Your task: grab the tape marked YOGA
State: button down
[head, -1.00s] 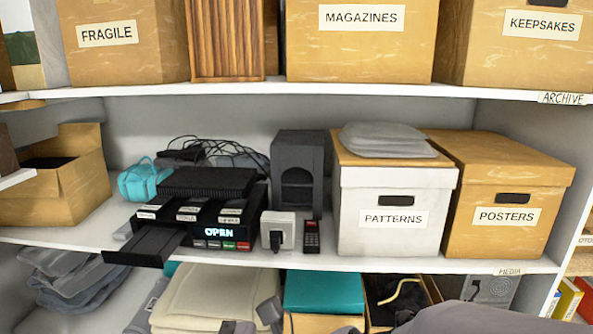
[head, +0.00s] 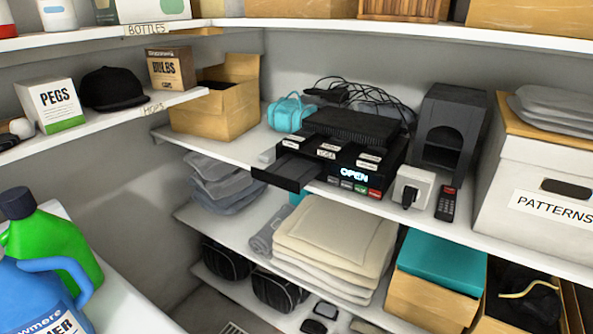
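A black tape player (head: 385,180) stands on the middle shelf with its display reading OPEN. A black tray (head: 283,174) sticks out at its front left. Several black tapes with white labels lie on top of the player. The middle label (head: 327,154) seems to read YOGA, but it is small and blurred. The other labels, on the left (head: 291,144) and right (head: 368,161), are not legible. My gripper is not in view.
A teal bag (head: 290,113) and cables (head: 355,92) sit behind the player. A white socket box (head: 413,187), a remote (head: 446,203) and a dark speaker-like box (head: 450,130) stand to its right. The shelf's front edge lies close below.

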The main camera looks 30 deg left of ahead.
aim_at(335, 146)
jog(key=k+u, duration=0.15)
jog(key=u, duration=1.2)
